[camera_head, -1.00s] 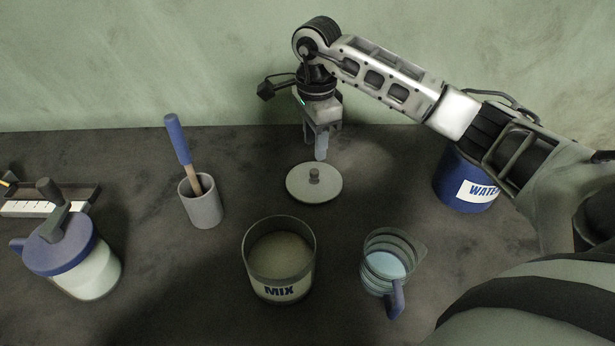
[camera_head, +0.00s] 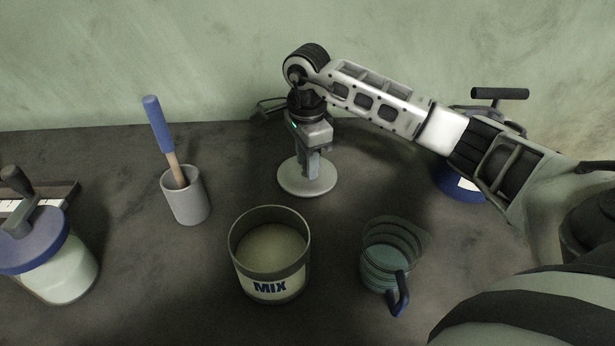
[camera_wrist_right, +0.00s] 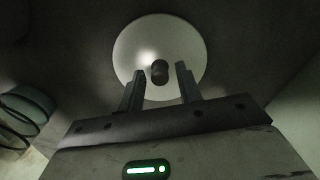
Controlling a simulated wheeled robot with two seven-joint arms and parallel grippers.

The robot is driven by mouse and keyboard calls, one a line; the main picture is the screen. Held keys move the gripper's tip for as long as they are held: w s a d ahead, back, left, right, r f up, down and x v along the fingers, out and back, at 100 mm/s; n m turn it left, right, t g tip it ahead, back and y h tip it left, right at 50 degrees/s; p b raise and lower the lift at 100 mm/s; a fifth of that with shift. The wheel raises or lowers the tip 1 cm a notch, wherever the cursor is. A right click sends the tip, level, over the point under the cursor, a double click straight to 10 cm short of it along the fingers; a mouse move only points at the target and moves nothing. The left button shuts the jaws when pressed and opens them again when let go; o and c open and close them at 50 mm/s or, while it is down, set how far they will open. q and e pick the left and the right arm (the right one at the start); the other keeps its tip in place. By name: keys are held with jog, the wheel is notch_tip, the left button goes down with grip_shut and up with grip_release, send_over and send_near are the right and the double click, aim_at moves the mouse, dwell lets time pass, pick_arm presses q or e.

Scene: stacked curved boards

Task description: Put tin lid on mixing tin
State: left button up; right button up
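The round grey tin lid (camera_head: 292,184) lies flat on the table behind the mixing tin. Its knob (camera_wrist_right: 159,71) shows in the right wrist view, where the lid (camera_wrist_right: 140,45) is seen from above. My right gripper (camera_head: 311,174) points down over the lid; it also shows in the right wrist view (camera_wrist_right: 160,78). Its two fingers are apart, one on each side of the knob, and I cannot tell whether they touch it. The mixing tin (camera_head: 271,282), marked MIX, stands upright and open, with pale brownish contents. My left gripper is not in view.
A glass measuring jug (camera_head: 384,260) with a blue handle stands right of the tin. A grey cup (camera_head: 188,200) holds a blue-handled tool (camera_head: 158,122). A blue-lidded jar (camera_head: 62,270) is at far left. A blue WATER container (camera_head: 455,185) is partly behind my right arm.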

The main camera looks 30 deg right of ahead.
grip_shut()
jog(key=shift+r, duration=0.1)
jog(key=shift+r+p, duration=0.65)
jog(key=shift+r, duration=0.25)
jog(key=shift+r+p, duration=0.35)
jog(key=shift+r, duration=0.15)
